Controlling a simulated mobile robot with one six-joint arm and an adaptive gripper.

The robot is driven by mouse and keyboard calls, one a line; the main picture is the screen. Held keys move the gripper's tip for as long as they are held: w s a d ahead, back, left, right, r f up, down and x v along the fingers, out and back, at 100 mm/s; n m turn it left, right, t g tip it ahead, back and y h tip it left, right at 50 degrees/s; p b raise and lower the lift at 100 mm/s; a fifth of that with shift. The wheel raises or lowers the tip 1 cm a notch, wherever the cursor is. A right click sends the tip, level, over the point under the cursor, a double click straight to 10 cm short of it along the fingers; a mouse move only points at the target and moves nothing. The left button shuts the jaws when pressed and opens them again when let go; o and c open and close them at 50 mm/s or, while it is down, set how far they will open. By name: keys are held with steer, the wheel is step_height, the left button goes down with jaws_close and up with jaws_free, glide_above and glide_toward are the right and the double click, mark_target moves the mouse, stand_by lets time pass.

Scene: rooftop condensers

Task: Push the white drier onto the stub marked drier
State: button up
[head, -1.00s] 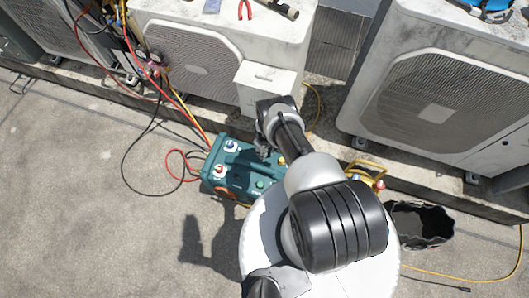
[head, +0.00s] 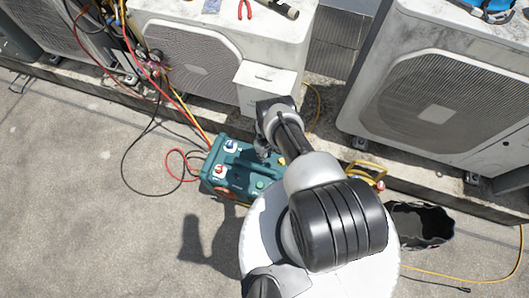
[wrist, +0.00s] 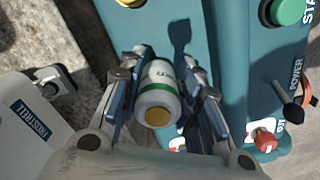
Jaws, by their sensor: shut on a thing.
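The white drier (wrist: 160,93) is a small white cylinder with green bands, dark lettering and a yellow-orange end facing the wrist camera. My gripper (wrist: 167,74) is shut on it, with one finger on each side. In the head view my gripper (head: 263,152) is over the back of the teal machine, and my arm hides the drier there. A shadow lies on the teal casing beyond the drier in the wrist view. I cannot make out a stub marked drier in either view.
The teal machine (head: 228,183) with coloured knobs stands on the concrete. Red, yellow and black hoses run at left. A dark open bag (head: 424,224) lies at right. Concrete at left is mostly clear.

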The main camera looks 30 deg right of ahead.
steer(key=shift+f, duration=0.15)
steer(key=o, duration=1.2)
steer(key=shift+o, duration=0.2)
steer(key=shift+r+p, duration=2.8)
steer(key=shift+r, duration=1)
steer(key=shift+s+f, duration=0.1)
